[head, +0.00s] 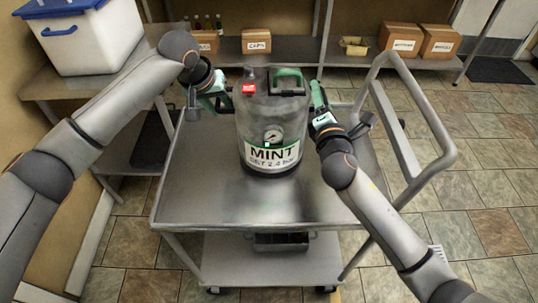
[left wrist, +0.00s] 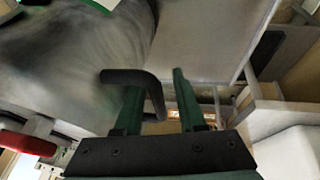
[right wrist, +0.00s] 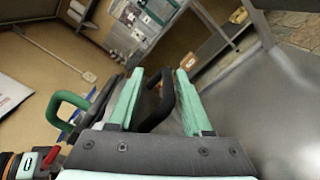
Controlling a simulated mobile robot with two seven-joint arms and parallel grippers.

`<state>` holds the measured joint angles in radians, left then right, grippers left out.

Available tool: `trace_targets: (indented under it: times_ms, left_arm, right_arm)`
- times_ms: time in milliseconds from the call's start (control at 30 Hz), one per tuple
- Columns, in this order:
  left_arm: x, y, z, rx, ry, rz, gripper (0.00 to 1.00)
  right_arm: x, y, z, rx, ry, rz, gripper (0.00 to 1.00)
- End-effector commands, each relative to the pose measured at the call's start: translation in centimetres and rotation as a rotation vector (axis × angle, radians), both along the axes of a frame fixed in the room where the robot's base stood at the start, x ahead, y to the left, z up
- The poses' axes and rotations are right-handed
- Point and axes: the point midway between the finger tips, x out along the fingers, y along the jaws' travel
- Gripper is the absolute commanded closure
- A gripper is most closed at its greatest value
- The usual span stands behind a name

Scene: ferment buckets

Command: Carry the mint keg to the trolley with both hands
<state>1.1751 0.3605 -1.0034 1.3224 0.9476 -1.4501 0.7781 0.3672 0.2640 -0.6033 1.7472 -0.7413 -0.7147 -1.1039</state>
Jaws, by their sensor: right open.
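The mint keg (head: 272,115) is a grey metal drum with a MINT label, a round gauge, a red tag and a green top handle. It stands upright on the top deck of the trolley (head: 200,195). My left gripper (head: 222,98) is at the keg's left side. In the left wrist view its fingers are apart, with the keg's black side handle (left wrist: 152,90) between them. My right gripper (head: 318,100) is at the right side. Its fingers are apart around the other black handle (right wrist: 168,100), seen in the right wrist view. The keg's far side is hidden.
The trolley's push bar (head: 425,125) rises at its right. A blue-lidded white box (head: 95,40) stands on the left bench. Cardboard boxes (head: 403,38) and several bottles (head: 208,22) are on the back shelf. Tiled floor (head: 485,160) at the right is clear.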

Motion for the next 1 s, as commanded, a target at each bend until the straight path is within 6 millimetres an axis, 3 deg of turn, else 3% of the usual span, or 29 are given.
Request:
trace_targets:
  times_ms: [267,733,1000]
  left_arm:
    - [-0.4,0.1,1.4,-0.005,-0.005,-0.002,0.55]
    - [-3.9,1.8,9.5,-0.002,-0.003,-0.002,0.55]
    - [-4.5,2.2,10.9,0.000,0.000,0.000,0.55]
  right_arm:
    - [0.0,-0.1,0.0,-0.001,0.000,-0.002,0.49]
    - [0.0,-0.2,0.0,-0.001,0.000,-0.004,0.49]
    - [-0.6,-0.2,-0.1,-0.002,0.001,-0.004,0.49]
